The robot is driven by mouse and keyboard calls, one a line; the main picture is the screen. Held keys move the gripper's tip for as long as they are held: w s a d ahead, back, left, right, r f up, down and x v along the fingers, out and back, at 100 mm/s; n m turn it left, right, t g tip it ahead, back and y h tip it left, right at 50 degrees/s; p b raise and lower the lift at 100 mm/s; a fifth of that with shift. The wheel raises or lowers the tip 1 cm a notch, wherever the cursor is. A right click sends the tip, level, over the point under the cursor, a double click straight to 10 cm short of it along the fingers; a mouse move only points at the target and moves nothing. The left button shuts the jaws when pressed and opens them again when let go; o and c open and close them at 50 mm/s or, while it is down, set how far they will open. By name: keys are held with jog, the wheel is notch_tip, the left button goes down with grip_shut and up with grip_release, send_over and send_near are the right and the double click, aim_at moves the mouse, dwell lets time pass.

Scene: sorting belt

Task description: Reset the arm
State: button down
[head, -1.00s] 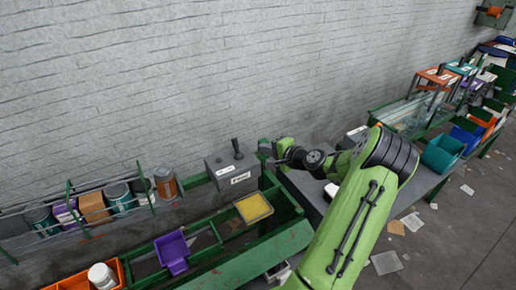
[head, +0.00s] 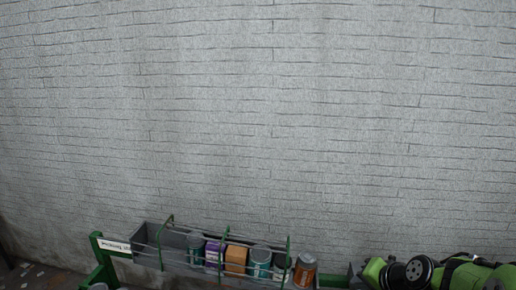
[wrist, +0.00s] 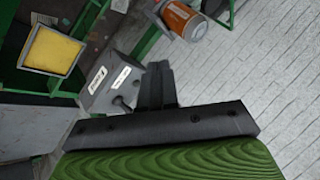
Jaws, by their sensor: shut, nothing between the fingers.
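My gripper (wrist: 155,84) shows in the wrist view with its dark fingers together and nothing between them. It points toward the grey control box (wrist: 112,82), which has white labels and a dark lever, and lies just left of the fingers in that view. I cannot tell whether they touch. In the head view my green arm shows only at the lower right edge, and the fingers are not clearly visible there.
A yellow-filled tray (wrist: 52,50) lies left of the box. The brick wall (head: 260,120) stands close behind.

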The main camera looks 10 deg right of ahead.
jog(key=s+a+r+n+g+h, duration=0.2)
jog(key=s+a+r+n, duration=0.45)
jog(key=s+a, duration=0.55)
jog(key=s+a+r+n, duration=0.1)
jog(key=s+a+n, duration=0.2)
jog(key=s, duration=0.7)
jog(key=shift+s+a+r, duration=0.2)
jog(key=shift+s, duration=0.1)
jog(key=shift+a, duration=0.1)
